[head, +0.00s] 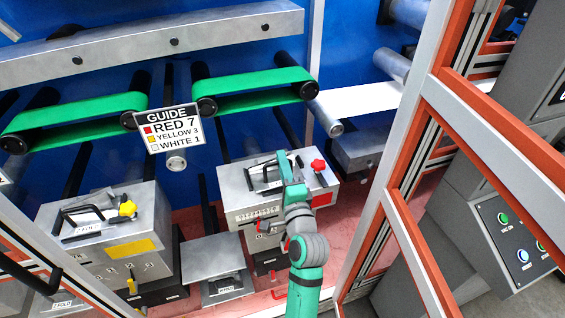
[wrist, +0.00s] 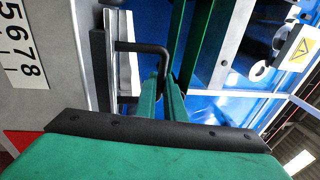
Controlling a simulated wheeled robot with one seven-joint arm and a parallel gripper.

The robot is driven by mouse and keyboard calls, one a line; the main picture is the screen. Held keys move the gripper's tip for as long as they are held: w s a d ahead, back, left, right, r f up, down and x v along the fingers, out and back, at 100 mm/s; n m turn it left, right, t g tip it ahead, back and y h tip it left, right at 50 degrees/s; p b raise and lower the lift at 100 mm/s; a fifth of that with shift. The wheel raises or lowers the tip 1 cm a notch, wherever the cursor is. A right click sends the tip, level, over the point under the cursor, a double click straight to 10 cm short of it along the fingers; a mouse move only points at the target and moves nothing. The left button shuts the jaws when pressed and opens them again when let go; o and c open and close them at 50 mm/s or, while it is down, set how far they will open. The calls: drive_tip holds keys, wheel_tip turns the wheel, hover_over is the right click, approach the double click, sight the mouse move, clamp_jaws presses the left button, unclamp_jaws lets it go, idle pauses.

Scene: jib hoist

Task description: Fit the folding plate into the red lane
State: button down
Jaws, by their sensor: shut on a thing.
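The red lane's grey box (head: 283,209) stands right of centre, with a red patch and a numbered scale on its front. A silver folding plate (head: 251,181) with a black handle lies at its top. My gripper (head: 287,158) reaches over this box and is shut on the plate's handle. In the wrist view, the green fingers (wrist: 163,98) meet the bent black handle (wrist: 147,48), beside the silver plate (wrist: 122,70) and the scale reading 5 6 7 8 (wrist: 20,45). My arm hides part of the box. Whether the plate is fully seated cannot be told.
A red knob (head: 318,165) sits on the box's right top. A guide sign (head: 168,128) reads red 7, yellow 3, white 1. The yellow lane's box (head: 108,255) stands left, and another plate (head: 217,262) lies low between. An orange-and-grey frame (head: 410,160) bounds the right.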

drive_tip(key=shift+w+f, duration=0.1)
drive_tip(key=c, duration=1.8)
unclamp_jaws()
drive_tip(key=shift+d+f, duration=0.1)
drive_tip(key=shift+d, duration=0.05)
drive_tip(key=shift+c, duration=0.2)
drive_tip(key=shift+s, duration=0.2)
